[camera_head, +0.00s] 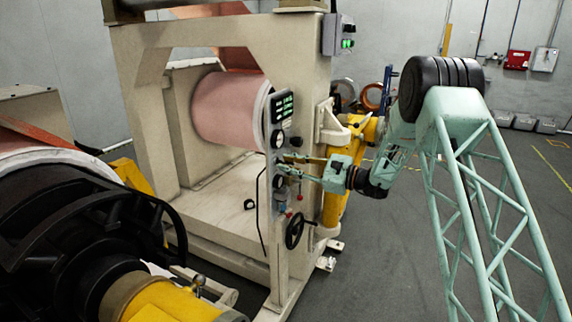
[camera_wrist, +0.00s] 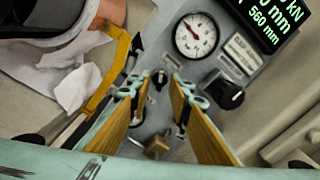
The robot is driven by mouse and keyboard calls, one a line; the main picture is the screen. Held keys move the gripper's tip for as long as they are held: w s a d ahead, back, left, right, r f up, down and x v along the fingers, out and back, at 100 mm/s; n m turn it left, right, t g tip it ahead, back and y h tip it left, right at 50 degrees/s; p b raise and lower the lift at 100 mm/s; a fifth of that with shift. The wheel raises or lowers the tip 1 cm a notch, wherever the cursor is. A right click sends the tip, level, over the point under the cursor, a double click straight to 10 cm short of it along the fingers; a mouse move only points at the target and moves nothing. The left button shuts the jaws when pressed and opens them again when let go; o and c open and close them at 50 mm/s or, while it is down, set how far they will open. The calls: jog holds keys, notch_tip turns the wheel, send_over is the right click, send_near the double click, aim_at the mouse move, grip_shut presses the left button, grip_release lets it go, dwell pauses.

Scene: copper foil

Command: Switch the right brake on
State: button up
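The control panel (camera_head: 281,135) stands on the front of the machine frame; the wrist view shows it close up (camera_wrist: 168,25). My gripper (camera_head: 283,164) is at the panel with its two fingers apart and nothing held. In the wrist view the open fingertips (camera_wrist: 156,90) lie either side of a small black toggle or knob (camera_wrist: 159,78). Contact with it cannot be told. A larger black knob (camera_wrist: 224,91) sits to the right of the fingers. No readable label tells which control is the right brake.
A round gauge (camera_wrist: 196,36) and a lit display (camera_wrist: 268,18) are near the fingers on the panel. A black handwheel (camera_head: 295,230) sits below. A yellow post (camera_head: 336,200) stands behind my gripper. A pink roll (camera_head: 228,110) is behind the panel.

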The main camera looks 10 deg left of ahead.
jog(key=v, duration=1.1)
dwell(0.3)
jog(key=s+r+n+g+h, duration=0.25)
jog(key=s+r, duration=0.25)
jog(key=s, duration=0.6)
jog(key=s+r+n+g+h, duration=0.25)
jog(key=s+r, duration=0.25)
jog(key=s, duration=0.6)
jog(key=s+r+n+g+h, duration=0.1)
jog(key=s+r+n, duration=0.3)
jog(key=s, duration=0.7)
jog(key=s+d+n+t+h, duration=0.1)
jog(key=s+d+n+h, duration=0.1)
jog(key=s+d, duration=0.6)
jog(key=s+d+r+n+t+h, duration=0.1)
jog(key=s+d+h, duration=0.4)
jog(key=s, duration=1)
jog(key=s+d+n+t+h, duration=0.2)
jog(key=s+d+n+h, duration=0.1)
jog(key=s+d, duration=0.7)
jog(key=shift+s+d+r+n+h, duration=0.35)
jog(key=shift+s+h, duration=0.15)
jog(key=shift+s, duration=0.75)
